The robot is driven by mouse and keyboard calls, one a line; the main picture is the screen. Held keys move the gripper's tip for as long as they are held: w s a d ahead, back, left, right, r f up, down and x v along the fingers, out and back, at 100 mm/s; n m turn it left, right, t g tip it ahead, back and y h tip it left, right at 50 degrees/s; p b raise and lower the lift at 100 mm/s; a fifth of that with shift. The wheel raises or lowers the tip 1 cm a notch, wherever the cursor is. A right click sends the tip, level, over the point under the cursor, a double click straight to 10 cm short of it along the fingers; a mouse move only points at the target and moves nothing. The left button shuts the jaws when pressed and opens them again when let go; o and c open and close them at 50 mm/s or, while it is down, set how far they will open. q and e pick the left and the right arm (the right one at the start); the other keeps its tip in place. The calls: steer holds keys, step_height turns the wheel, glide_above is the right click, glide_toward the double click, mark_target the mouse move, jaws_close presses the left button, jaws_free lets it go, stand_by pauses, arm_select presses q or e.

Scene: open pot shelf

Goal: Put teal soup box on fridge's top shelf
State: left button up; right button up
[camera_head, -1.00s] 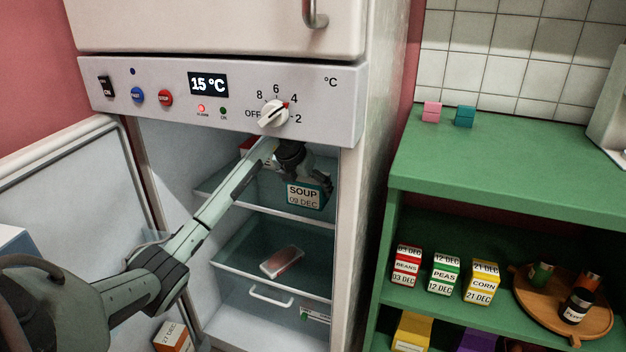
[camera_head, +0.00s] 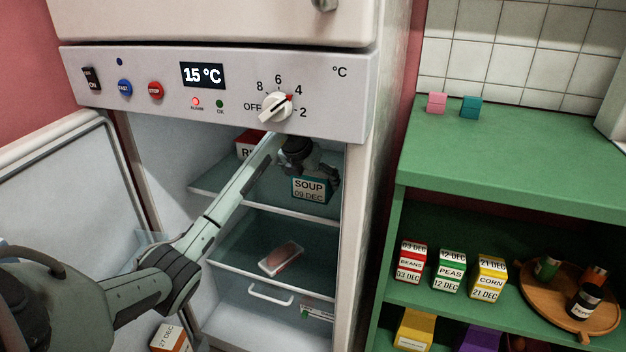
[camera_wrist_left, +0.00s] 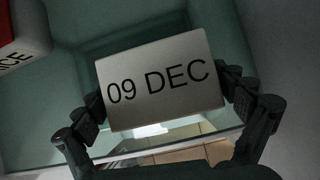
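The teal soup box (camera_head: 312,188) is inside the open fridge, at the level of the top shelf (camera_head: 215,187), near its front right. Its label reads SOUP 09 DEC. My left gripper (camera_head: 305,165) reaches in from above and behind the control panel's lower edge. In the left wrist view the box's label face (camera_wrist_left: 160,82) lies between the two fingers, which touch or nearly touch its sides. Whether the box's base rests on the shelf I cannot tell. My right gripper is not in view.
A red and white rice box (camera_head: 247,146) stands at the back left of the top shelf. The fridge door (camera_head: 70,200) stands open at left. A green shelf unit (camera_head: 520,165) with several boxes stands at right.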

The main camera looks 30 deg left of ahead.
arm_select(q)
steer(key=shift+r, duration=0.1)
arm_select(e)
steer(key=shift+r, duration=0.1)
arm_select(q)
steer(key=shift+s+r, duration=0.1)
steer(key=shift+r, duration=0.1)
steer(key=s+d+b, duration=0.1)
steer(key=s+d, duration=0.1)
steer(key=s, duration=1)
steer(key=shift+s+r, duration=0.2)
steer(key=shift+r, duration=0.15)
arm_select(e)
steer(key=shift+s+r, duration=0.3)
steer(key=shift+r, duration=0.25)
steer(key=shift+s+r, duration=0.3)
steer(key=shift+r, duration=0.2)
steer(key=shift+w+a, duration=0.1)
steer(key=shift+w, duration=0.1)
